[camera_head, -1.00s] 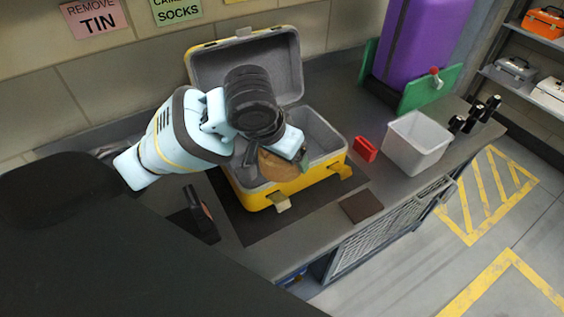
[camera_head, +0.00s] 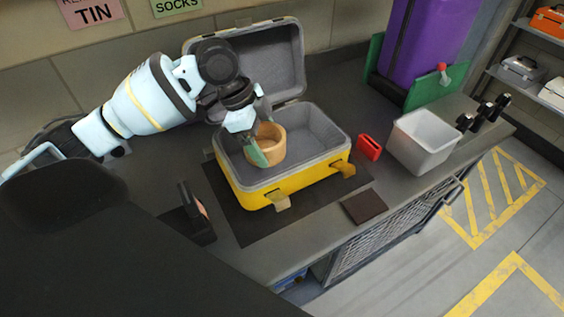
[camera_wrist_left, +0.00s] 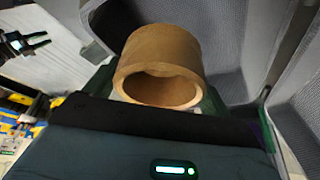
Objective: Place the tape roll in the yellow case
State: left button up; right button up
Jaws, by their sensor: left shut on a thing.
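The tape roll (camera_head: 268,143) is a tan, wide-walled ring. My left gripper (camera_head: 259,145) is shut on its wall and holds it at the yellow case (camera_head: 309,183), over the left part of the grey-lined inside. The case stands open on the counter, its lid raised at the back. In the left wrist view the roll (camera_wrist_left: 161,61) shows its open end, with grey case lining (camera_wrist_left: 236,50) behind it. I cannot tell whether the roll touches the case floor. My right gripper is not identifiable in these views.
A red block (camera_head: 369,147) and a white bin (camera_head: 424,142) stand right of the case. A brown square (camera_head: 364,207) lies in front. A dark tool-like object (camera_head: 195,209) is at front left. A purple container (camera_head: 419,40) stands behind.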

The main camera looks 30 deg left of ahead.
pick_arm(q)
jog(key=b, duration=0.1)
send_near(266, 170)
jog(key=shift+s+d+f, duration=0.25)
jog(key=shift+d+f, duration=1.05)
jog(key=shift+d, duration=0.05)
jog(key=shift+s+d+f, duration=0.25)
jog(key=shift+d+f, duration=1.05)
jog(key=shift+d, duration=0.05)
jog(key=shift+f, duration=0.15)
jog(key=o, duration=0.8)
jog(key=p+v, duration=0.1)
jog(key=v, duration=1.1)
